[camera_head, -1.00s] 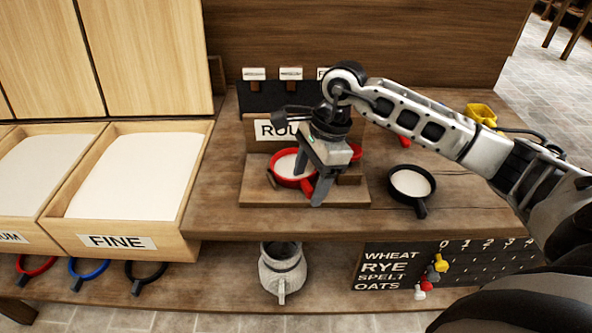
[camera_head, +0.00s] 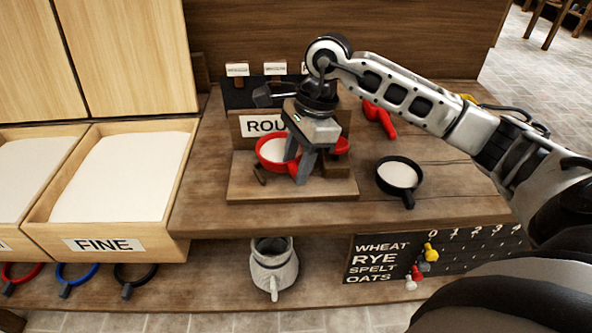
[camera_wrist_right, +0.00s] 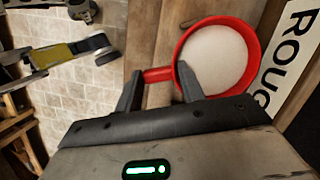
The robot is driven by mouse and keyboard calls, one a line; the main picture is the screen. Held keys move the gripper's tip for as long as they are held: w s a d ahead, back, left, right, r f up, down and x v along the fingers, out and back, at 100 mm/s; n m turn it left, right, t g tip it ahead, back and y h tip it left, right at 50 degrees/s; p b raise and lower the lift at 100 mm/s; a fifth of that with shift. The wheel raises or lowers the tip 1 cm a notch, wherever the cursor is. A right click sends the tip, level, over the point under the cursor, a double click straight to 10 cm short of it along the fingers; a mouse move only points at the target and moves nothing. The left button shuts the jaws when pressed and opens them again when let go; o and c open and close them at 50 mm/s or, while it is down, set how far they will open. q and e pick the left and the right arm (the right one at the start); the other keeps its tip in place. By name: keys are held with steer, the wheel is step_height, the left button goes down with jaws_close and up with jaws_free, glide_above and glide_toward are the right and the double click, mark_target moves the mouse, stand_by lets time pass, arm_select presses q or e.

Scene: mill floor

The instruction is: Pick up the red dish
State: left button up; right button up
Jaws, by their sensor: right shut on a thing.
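The red dish (camera_head: 265,161) is a round pan with a short handle, holding white flour. It shows just above the wooden stand with the sign that starts "ROU", at the stand's left side. My right gripper (camera_head: 300,176) is shut on its handle. In the right wrist view the red dish (camera_wrist_right: 181,62) shows level-looking white flour, and its handle lies between the fingers of my right gripper (camera_wrist_right: 158,88). Any gap beneath the dish looks small. My left gripper is not in view.
The wooden stand (camera_head: 320,190) sits on the bench. Another red item (camera_head: 342,146) is partly hidden behind my gripper. A black dish (camera_head: 409,191) of flour stands right, a red item (camera_head: 380,117) behind. The FINE bin (camera_head: 180,215) is at left; a jug (camera_head: 274,272) stands below.

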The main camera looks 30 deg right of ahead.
steer(key=s+a+r+b, duration=0.1)
steer(key=s+a+r, duration=0.2)
steer(key=s+r, duration=0.7)
steer(key=s, duration=0.3)
steer(key=shift+s+a, duration=0.2)
steer(key=shift+s, duration=0.15)
stand_by(0.4)
